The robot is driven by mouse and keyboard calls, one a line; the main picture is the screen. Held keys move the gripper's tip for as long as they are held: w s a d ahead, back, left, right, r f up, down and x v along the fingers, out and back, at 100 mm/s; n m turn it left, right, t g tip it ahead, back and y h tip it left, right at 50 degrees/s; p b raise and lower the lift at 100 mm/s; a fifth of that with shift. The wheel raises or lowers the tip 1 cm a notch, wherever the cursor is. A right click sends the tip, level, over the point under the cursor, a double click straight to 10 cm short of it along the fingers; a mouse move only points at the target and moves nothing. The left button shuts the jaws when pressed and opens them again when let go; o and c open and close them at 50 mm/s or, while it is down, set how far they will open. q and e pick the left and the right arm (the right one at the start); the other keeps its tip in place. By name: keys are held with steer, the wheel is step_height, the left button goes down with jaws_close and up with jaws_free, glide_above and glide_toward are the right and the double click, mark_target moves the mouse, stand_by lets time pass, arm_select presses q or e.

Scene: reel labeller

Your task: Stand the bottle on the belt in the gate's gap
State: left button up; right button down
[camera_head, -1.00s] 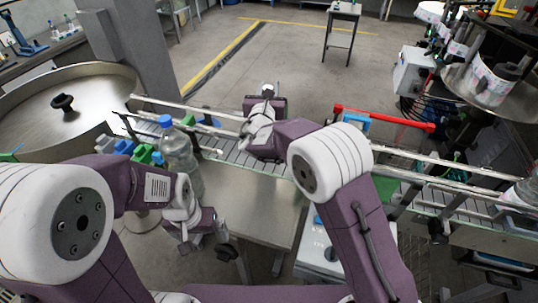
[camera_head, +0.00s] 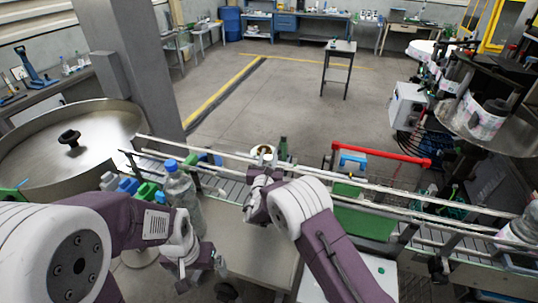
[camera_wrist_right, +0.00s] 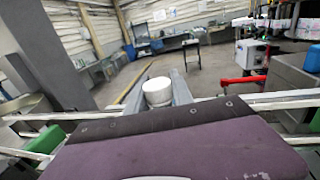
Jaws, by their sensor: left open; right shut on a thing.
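My right gripper (camera_head: 264,170) is over the belt (camera_head: 232,188), near its middle. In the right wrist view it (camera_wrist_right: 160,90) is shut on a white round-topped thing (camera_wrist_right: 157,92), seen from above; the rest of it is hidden. In the head view a pale round top (camera_head: 264,151) shows just beyond this gripper. A clear bottle with a blue cap (camera_head: 180,187) stands upright at the belt's left part, partly behind my left arm. My left gripper (camera_head: 205,265) is open and empty, low in front of the belt. I cannot clearly make out the gate's gap.
A red bar (camera_head: 385,152) with a blue block (camera_head: 351,161) stands by the belt, right of my right gripper. Metal rails (camera_head: 400,190) run along the belt. A green plate (camera_head: 365,222) lies right of my right arm. A round steel table (camera_head: 40,150) is at left.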

steer(key=c, duration=1.5)
jaws_free()
steer(key=shift+f, duration=0.15)
steer(key=shift+c, duration=0.2)
steer(key=o, duration=0.4)
steer(key=shift+s, duration=0.15)
steer(key=shift+r, duration=0.3)
steer(key=s, duration=0.1)
steer(key=s+b, duration=0.2)
steer(key=s, duration=0.1)
steer(key=shift+s+a+f, duration=0.1)
steer(key=shift+a+f, duration=0.2)
steer(key=shift+f, duration=0.1)
steer(key=s+b, duration=0.1)
steer(key=s, duration=0.1)
steer(key=s+b, duration=0.1)
steer(key=s, duration=0.2)
steer(key=s+b, duration=0.1)
steer(key=s, duration=0.1)
steer(key=shift+s+a+r, duration=0.3)
steer(key=shift+a, duration=0.05)
